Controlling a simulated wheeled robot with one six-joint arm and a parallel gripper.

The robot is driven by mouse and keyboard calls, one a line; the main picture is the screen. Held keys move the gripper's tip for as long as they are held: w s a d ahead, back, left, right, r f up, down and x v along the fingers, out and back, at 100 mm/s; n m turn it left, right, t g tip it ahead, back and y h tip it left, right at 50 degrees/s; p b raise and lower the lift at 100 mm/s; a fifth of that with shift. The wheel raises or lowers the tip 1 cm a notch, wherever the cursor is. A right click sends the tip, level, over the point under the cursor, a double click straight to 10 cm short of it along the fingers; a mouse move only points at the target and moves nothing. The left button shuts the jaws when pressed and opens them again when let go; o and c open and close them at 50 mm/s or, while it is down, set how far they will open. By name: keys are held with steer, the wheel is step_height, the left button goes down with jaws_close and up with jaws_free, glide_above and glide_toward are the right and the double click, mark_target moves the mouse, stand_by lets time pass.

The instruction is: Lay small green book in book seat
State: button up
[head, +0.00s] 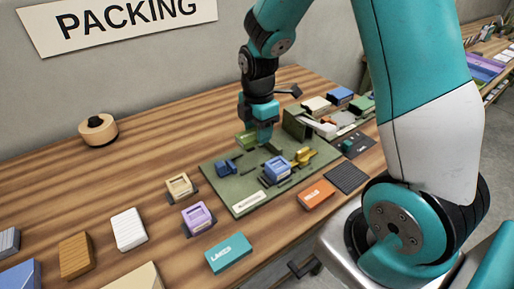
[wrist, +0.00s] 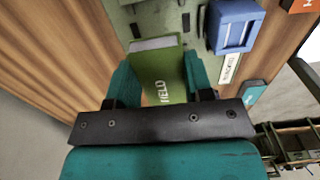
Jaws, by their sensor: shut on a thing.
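The small green book (wrist: 163,84), with white lettering on its cover and a pale page edge, is between the two teal fingers of my gripper (wrist: 160,70) in the wrist view. My gripper is shut on it. In the head view my gripper (head: 264,134) points down over the back part of the green board (head: 222,178). The book (head: 246,141) shows just left of the fingers, partly hidden by them. I cannot tell whether it touches the board. The board has several dark slots and raised pieces; which one is the book seat is not clear.
On the board stand a blue block (head: 277,169), a yellow piece (head: 302,156) and a small blue piece (head: 226,167). An orange box (head: 316,194) and a dark ribbed pad (head: 347,178) lie to its right. A purple block (head: 198,217) and tan block (head: 180,186) stand left.

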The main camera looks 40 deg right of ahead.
mark_target(258, 157)
step_height(258, 157, down, 7)
steer(key=shift+r, duration=0.2)
steer(key=shift+f, duration=0.1)
steer(key=o, duration=0.9)
step_height(258, 157, up, 12)
steer(key=shift+f+b, duration=0.2)
steer(key=shift+b, duration=0.15)
steer(key=shift+s+a+r, duration=0.1)
steer(key=shift+a+r, duration=0.1)
steer(key=shift+r, duration=0.15)
steer(key=s+a+r+m+y, duration=0.2)
steer(key=s+a+r+m, duration=0.2)
steer(key=s+a, duration=0.4)
steer(key=s+a+r+m+y, duration=0.2)
steer(key=s+a+r+m, duration=0.3)
steer(key=s, duration=0.6)
steer(key=a+m, duration=0.2)
steer(key=a, duration=0.1)
steer(key=shift+s+a, duration=0.2)
steer(key=shift+s, duration=0.15)
